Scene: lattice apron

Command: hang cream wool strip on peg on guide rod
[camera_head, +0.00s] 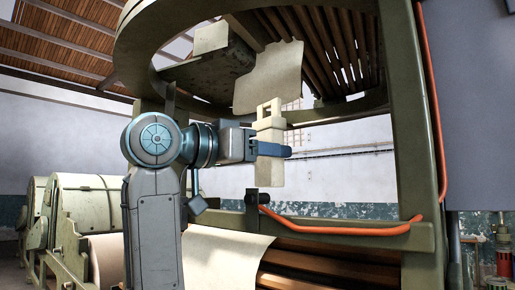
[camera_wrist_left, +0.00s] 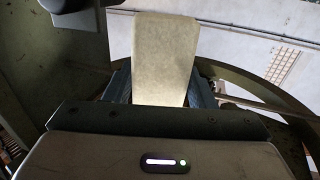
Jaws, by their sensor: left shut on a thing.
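The cream wool strip (camera_head: 270,174) hangs upright in the middle of the head view, with a notched or looped upper end. My left gripper (camera_head: 270,149) is shut on its middle, and the strip sticks out above and below the fingers. In the left wrist view the pale strip (camera_wrist_left: 164,55) stands between the two fingers of that gripper (camera_wrist_left: 160,88). A small black fitting (camera_head: 252,197), which may be the peg, sits on the green frame below the strip's lower end, apart from it. I cannot clearly make out the guide rod. My right gripper is not in view.
The green machine frame (camera_head: 418,130) surrounds the arm, with a curved ring overhead. Cream cloth (camera_head: 268,80) hangs behind the strip's top, and another sheet (camera_head: 222,255) lies over rollers below. An orange hose (camera_head: 340,230) runs along the lower beam. Cream machines (camera_head: 88,205) stand at left.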

